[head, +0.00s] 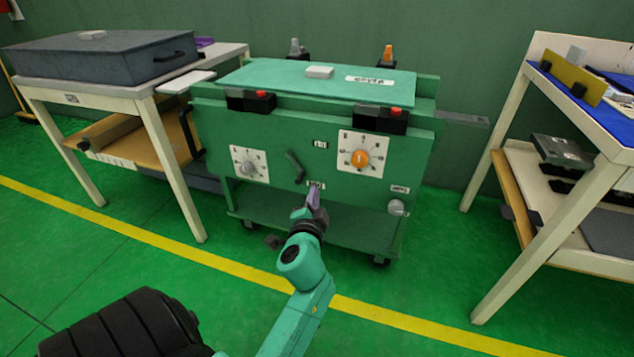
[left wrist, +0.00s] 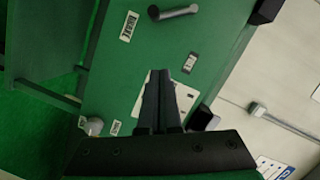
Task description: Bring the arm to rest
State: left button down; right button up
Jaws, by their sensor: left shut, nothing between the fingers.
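My left arm (head: 300,262) reaches forward from the bottom of the head view. My left gripper (head: 314,194) is in front of the lower middle of a green cabinet (head: 215,135). Its fingers look purplish there, and I cannot tell whether they touch the panel. In the left wrist view, the left gripper's (left wrist: 160,76) two dark fingers lie together with nothing between them. They partly hide a white dial plate (left wrist: 184,100) on the green panel. My right gripper is in neither view.
The cabinet front has a grey knob (head: 247,165), an orange knob (head: 360,158) and a dark lever (head: 295,167). A table with a grey case (head: 100,58) stands left. A white-framed bench (head: 495,140) stands right. Green floor is open in front, crossed by a yellow line.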

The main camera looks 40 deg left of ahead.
pick_arm(q)
jog(key=shift+s+d+r, duration=0.1)
jog(key=shift+s+d, duration=0.2)
jog(key=shift+s, duration=0.25)
